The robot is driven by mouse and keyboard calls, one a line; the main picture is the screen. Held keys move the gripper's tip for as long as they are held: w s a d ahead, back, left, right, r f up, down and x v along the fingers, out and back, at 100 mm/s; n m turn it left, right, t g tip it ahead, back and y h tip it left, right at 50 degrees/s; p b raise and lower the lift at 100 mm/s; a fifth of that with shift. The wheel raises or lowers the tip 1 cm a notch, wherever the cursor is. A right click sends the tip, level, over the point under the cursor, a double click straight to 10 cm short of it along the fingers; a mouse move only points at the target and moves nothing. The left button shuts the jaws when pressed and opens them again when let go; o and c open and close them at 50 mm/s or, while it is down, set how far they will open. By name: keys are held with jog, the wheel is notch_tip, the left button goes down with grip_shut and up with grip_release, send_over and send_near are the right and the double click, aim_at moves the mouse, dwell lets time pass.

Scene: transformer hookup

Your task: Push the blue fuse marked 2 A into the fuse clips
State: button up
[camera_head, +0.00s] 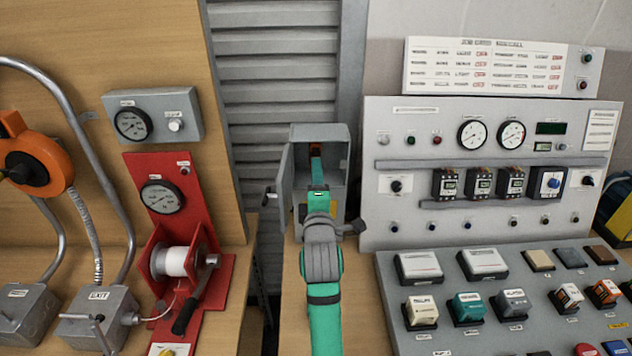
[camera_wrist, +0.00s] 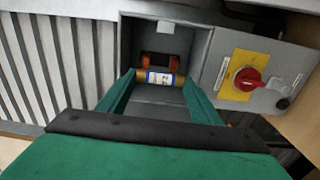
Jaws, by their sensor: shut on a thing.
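The fuse (camera_wrist: 160,77) shows in the wrist view as a short tube with gold end caps and a white and blue label; its marking is too small to read. My gripper (camera_wrist: 159,80) is shut on it, one green finger at each end. The fuse lies crosswise in front of the orange-brown fuse clips (camera_wrist: 161,61) inside an open grey box (camera_wrist: 200,27). I cannot tell whether fuse and clips touch. In the head view my gripper (camera_head: 317,165) reaches into the same box (camera_head: 320,132), and my arm hides most of the inside.
The box door (camera_head: 285,175) stands open at the left in the head view. In the wrist view a red rotary switch (camera_wrist: 247,79) on a yellow plate is beside the opening. A control panel (camera_head: 440,225) stands right and a red winder panel (camera_head: 165,180) left.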

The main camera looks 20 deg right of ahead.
jog(key=shift+x, duration=2.55)
jog(key=shift+x, duration=1)
jog(key=shift+s+a, duration=0.1)
jog(key=shift+s, duration=0.1)
jog(key=shift+s+a, duration=0.1)
jog(key=shift+s, duration=0.35)
jog(key=shift+w, duration=0.6)
dwell(1.2)
jog(key=o, duration=1.1)
